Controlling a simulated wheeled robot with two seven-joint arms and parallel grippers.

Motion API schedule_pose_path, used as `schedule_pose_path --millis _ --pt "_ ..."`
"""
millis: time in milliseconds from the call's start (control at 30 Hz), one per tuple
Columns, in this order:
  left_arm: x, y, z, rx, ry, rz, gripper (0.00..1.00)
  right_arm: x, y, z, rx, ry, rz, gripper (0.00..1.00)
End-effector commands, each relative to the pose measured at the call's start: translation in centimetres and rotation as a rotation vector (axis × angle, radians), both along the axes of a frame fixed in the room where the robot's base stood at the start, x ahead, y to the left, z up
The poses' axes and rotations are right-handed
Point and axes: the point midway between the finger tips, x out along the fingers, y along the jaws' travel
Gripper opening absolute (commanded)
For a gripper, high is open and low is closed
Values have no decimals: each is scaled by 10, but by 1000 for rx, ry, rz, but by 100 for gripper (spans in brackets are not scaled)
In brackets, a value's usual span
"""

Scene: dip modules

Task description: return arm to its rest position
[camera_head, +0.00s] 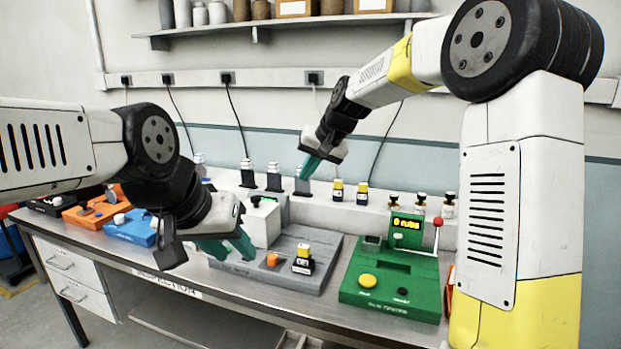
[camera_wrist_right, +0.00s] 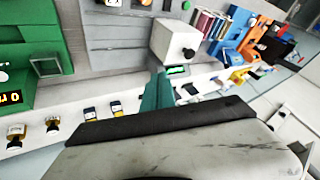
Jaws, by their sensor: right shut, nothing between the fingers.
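My right gripper (camera_head: 308,168) is raised over the back ledge of the bench, its teal fingers pointing down. It is shut and empty. In the right wrist view its teal fingertips (camera_wrist_right: 158,92) are together, with the ledge and bench behind them.
A green machine (camera_head: 395,275) with a red-knobbed lever stands at the right. Several small bottles (camera_head: 337,190) stand along the back ledge. A white box (camera_head: 262,222) stands behind the grey station. Blue (camera_head: 130,228) and orange (camera_head: 95,212) units are at the left. A shelf (camera_head: 290,22) hangs above.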

Motion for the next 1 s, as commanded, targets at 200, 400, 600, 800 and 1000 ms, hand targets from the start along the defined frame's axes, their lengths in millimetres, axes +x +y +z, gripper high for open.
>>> schedule_pose_path --millis 200,400,600,800,1000 --pt "0 0 0 0 0 0 36 -98 -75 34 -74 -41 -24 0" --pt "0 0 0 0 0 0 36 -193 -129 32 -142 -66 -49 0" --pt "0 0 0 0 0 0 36 -275 -164 7 -196 -82 -72 0" --pt "0 0 0 0 0 0 36 -315 -177 -14 -224 -86 -82 0" --pt "0 0 0 0 0 0 36 -321 -179 -18 -229 -85 -83 0"
